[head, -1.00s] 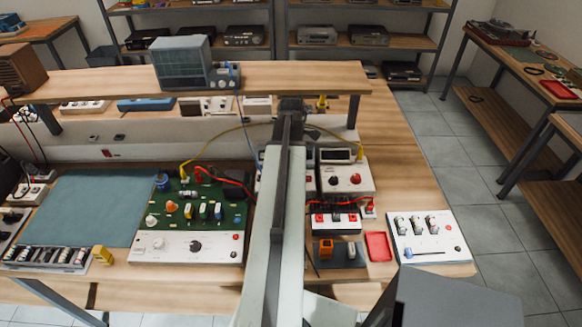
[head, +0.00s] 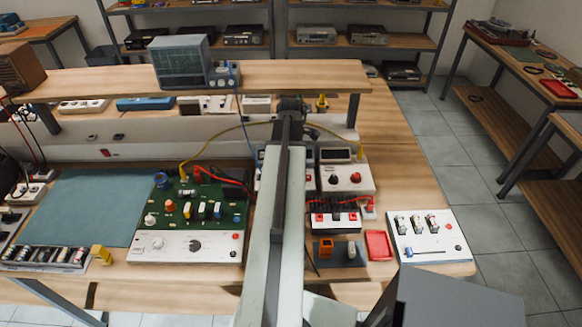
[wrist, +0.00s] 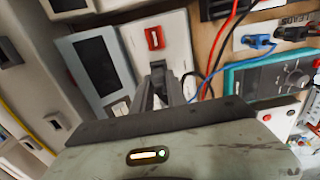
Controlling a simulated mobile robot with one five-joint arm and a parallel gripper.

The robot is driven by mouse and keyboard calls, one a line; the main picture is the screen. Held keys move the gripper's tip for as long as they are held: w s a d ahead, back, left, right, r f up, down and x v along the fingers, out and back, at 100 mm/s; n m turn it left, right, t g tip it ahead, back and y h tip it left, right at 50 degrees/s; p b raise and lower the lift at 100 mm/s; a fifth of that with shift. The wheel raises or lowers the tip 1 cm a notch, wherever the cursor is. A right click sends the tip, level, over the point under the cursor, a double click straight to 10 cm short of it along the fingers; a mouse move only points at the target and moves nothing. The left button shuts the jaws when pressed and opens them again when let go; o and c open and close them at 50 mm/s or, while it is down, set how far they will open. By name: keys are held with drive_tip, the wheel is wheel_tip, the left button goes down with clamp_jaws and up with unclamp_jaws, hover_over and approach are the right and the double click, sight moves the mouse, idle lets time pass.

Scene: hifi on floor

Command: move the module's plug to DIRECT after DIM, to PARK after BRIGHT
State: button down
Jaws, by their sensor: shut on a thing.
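In the wrist view, the narrow fingers of my gripper (wrist: 160,84) are closed on a small dark piece, apparently the plug, at the lower part of a white module (wrist: 176,40). The fingers mostly hide it, and I cannot tell which socket it is at or whether it is seated. A red part (wrist: 155,38) sits higher on the module's face. No DIM, BRIGHT, DIRECT or PARK marking is readable. In the head view my arm hides my gripper and the module.
In the wrist view, a grey-screened device (wrist: 92,66) stands left of the module. Black and red leads run right of it, near a teal meter (wrist: 265,78). In the head view, a green circuit board (head: 205,208), a red tray (head: 379,245) and a white switch panel (head: 428,236) flank my arm.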

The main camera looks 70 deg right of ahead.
drive_tip(key=shift+f+b, duration=0.65)
drive_tip(key=shift+f, duration=0.1)
idle(0.4)
idle(0.4)
drive_tip(key=c, duration=1.3)
unclamp_jaws()
drive_tip(key=shift+o, duration=0.2)
drive_tip(key=shift+r, duration=0.15)
wheel_tip(320, 180, up, 13)
drive_tip(key=p, duration=1.2)
drive_tip(key=shift+f+p, duration=0.2)
drive_tip(key=shift+p, duration=0.2)
drive_tip(key=shift+w, duration=0.1)
